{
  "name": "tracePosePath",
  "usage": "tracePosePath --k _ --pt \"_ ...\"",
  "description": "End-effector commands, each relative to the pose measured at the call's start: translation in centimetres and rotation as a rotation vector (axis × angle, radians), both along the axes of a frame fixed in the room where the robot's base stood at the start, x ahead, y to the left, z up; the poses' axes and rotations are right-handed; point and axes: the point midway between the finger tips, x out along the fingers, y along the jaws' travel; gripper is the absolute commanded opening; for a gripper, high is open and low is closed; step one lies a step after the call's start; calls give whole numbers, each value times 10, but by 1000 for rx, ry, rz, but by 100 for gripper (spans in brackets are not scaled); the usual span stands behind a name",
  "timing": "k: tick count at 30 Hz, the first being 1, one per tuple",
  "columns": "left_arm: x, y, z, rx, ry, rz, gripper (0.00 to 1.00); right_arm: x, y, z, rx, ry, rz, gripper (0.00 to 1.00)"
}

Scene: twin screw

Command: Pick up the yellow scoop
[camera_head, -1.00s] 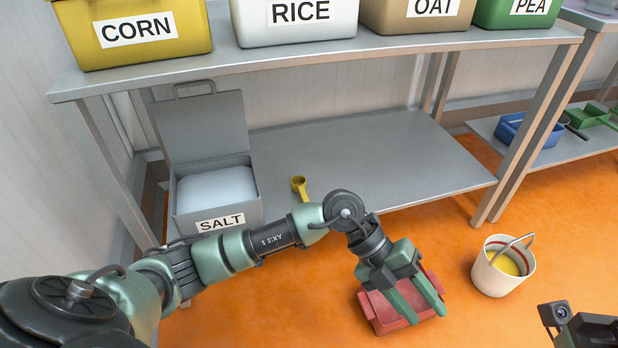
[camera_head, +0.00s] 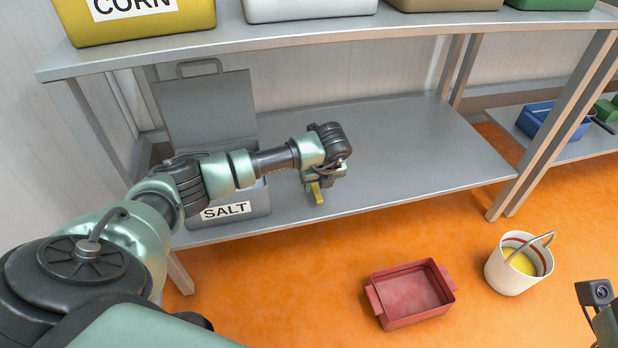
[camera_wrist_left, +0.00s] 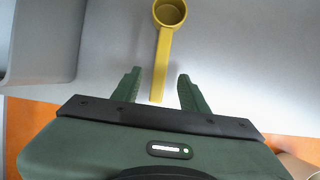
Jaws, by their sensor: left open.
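The yellow scoop (camera_wrist_left: 163,50) lies on the grey lower shelf in the left wrist view, its round cup away from me and its handle pointing toward my gripper. My left gripper (camera_wrist_left: 158,88) is open, with one finger on each side of the handle's end and gaps on both sides. In the head view my left gripper (camera_head: 316,184) is over the lower shelf, right of the salt box. Only part of the scoop's yellow handle (camera_head: 318,193) shows there; the gripper hides the rest. My right gripper is not clearly seen; only a dark part of my right arm shows at the right edge.
The open SALT box (camera_head: 262,203) stands left on the lower shelf (camera_head: 420,150). The upper shelf (camera_head: 330,35) with several labelled bins is above my arm. A red tray (camera_head: 410,292) and a white bucket (camera_head: 495,272) stand on the orange floor. The lower shelf's right side is clear.

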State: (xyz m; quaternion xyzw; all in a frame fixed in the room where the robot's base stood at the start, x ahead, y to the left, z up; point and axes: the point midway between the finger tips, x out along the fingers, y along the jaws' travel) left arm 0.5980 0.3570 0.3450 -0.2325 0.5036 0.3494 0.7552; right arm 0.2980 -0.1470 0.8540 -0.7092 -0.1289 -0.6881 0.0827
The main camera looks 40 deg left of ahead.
Motion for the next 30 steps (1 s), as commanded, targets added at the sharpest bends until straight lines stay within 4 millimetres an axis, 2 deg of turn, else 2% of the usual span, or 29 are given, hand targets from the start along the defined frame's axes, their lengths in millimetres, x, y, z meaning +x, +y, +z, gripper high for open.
tracePosePath --k 1,6,16,18,21,30 --pt "2 3 -12 0 0 0 44 -2 0 -2 0 -23 0 36" --pt "7 8 -28 -1 0 0 44 -5 2 5 -4 -60 -3 36" --pt "8 10 -30 -2 0 -3 44 -6 2 10 -4 -69 -3 36" --pt "8 10 -30 -2 0 -3 24 -6 2 10 -4 -69 -3 36" --pt "8 10 -30 -2 0 -3 0 -6 2 10 -5 -69 -3 36" --pt "8 10 -29 -2 0 -2 0 -6 2 11 -4 -71 -3 36"
